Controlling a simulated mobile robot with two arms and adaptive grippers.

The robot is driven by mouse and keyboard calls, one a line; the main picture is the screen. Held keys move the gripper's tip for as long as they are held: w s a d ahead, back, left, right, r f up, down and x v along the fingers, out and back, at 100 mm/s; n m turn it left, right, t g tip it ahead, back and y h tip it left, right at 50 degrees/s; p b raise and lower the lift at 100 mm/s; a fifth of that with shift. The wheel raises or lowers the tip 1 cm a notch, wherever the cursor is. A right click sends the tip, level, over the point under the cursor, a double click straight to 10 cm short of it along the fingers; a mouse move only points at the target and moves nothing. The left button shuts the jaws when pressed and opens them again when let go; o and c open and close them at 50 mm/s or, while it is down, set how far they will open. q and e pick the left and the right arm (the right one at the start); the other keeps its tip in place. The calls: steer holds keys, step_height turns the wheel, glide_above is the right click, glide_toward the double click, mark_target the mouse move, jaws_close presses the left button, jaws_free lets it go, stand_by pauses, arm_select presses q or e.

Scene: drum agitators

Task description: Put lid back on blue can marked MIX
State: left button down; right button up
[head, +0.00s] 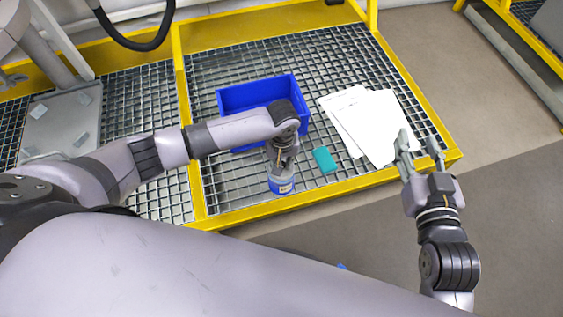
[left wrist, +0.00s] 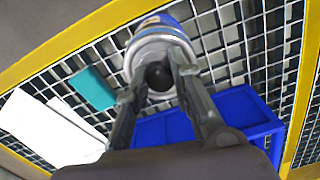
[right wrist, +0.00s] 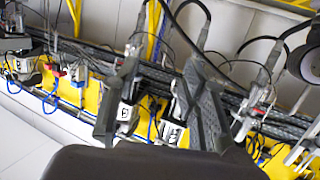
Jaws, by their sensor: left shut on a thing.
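The blue can (head: 281,187) stands upright on the grating near the platform's front yellow edge. Its blue and white side also shows in the left wrist view (left wrist: 157,21). The grey lid (left wrist: 147,47) with a dark round knob (left wrist: 159,77) is over the can's top; I cannot tell whether it is fully seated. My left gripper (head: 281,160) points down above the can and is shut on the lid's knob. The can's marking is too small to read. My right gripper (head: 419,143) is open and empty, over the platform's right front edge.
An open blue bin (head: 258,97) stands just behind the can. A teal block (head: 325,160) lies to the can's right, with white papers (head: 375,125) further right. A yellow rim (head: 320,199) borders the grating. Cables and fittings show in the right wrist view.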

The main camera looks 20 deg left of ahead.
steer(key=shift+f, duration=0.3)
steer(key=shift+s+d+f+g+h, duration=0.15)
steer(key=shift+s+f+g+h, duration=0.15)
steer(key=shift+f+g, duration=0.2)
steer(key=shift+f, duration=0.2)
arm_select(q)
steer(key=shift+f+p, duration=0.1)
steer(key=shift+p, duration=0.25)
arm_select(e)
steer(key=shift+s+d+f+g, duration=0.15)
steer(key=shift+s+f+g, duration=0.1)
steer(key=shift+f+g, duration=0.2)
steer(key=shift+s+d+f, duration=0.1)
steer(key=shift+s+f, duration=0.05)
steer(key=shift+f, duration=0.1)
steer(key=shift+s+f+g, duration=0.2)
steer(key=shift+f+g, duration=0.05)
steer(key=shift+f, duration=0.05)
steer(key=shift+s+d+f, duration=0.15)
steer(key=shift+d+f, duration=0.05)
steer(key=shift+f, duration=0.1)
stand_by(0.7)
arm_select(q)
steer(key=shift+p, duration=0.3)
arm_select(e)
steer(key=shift+s+d+f+g+h, duration=0.1)
steer(key=shift+f+g+h, duration=0.05)
steer(key=shift+g+h, duration=0.2)
